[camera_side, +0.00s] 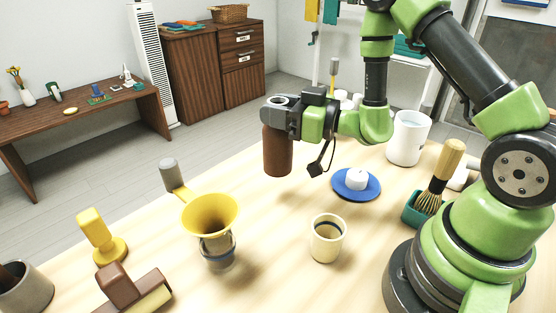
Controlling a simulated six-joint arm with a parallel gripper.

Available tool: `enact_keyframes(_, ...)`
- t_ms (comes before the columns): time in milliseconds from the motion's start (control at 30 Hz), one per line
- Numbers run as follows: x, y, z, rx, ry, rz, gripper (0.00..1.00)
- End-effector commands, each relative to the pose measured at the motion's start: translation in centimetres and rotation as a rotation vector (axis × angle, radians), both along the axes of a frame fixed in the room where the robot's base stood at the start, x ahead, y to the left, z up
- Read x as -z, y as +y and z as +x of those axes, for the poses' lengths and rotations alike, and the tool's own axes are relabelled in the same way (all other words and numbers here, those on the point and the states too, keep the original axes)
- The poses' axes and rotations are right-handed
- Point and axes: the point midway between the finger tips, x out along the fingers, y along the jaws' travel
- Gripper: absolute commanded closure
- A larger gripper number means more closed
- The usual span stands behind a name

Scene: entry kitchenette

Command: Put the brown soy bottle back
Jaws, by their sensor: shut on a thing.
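The brown bottle (277,150) is upright in my gripper (280,112). The gripper is shut around its upper part, and the fingers hide some of its neck. The bottle hangs near the far edge of the wooden table (275,205). It appears to be off the tabletop, though its exact height is hard to tell. A round blue dish (345,190) lies to the right of the bottle, apart from it, with a small white object (357,179) on it.
A cream cup (327,243) stands nearer the front. A yellow funnel (210,214) sits on a grey-banded vessel at left. A white canister (408,138) and a brush (439,175) in a teal holder (414,212) stand at right. Tabletop between bottle and cup is clear.

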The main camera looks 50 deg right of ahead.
Motion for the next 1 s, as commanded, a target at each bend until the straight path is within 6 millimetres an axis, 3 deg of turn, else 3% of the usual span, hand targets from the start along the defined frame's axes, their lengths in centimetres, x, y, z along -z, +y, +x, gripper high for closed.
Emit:
enact_keyframes(100, 1.8, 0.0, 0.0, -0.001, 0.002, 0.002, 1.0)
enact_keyframes(367, 3.7, 0.0, 0.0, -0.001, -0.001, 0.0, 1.0)
enact_keyframes(600, 6.5, 0.0, 0.0, 0.0, 0.0, 0.001, 1.0)
enact_keyframes(1000, 7.1, 0.0, 0.0, -0.001, -0.002, 0.0, 1.0)
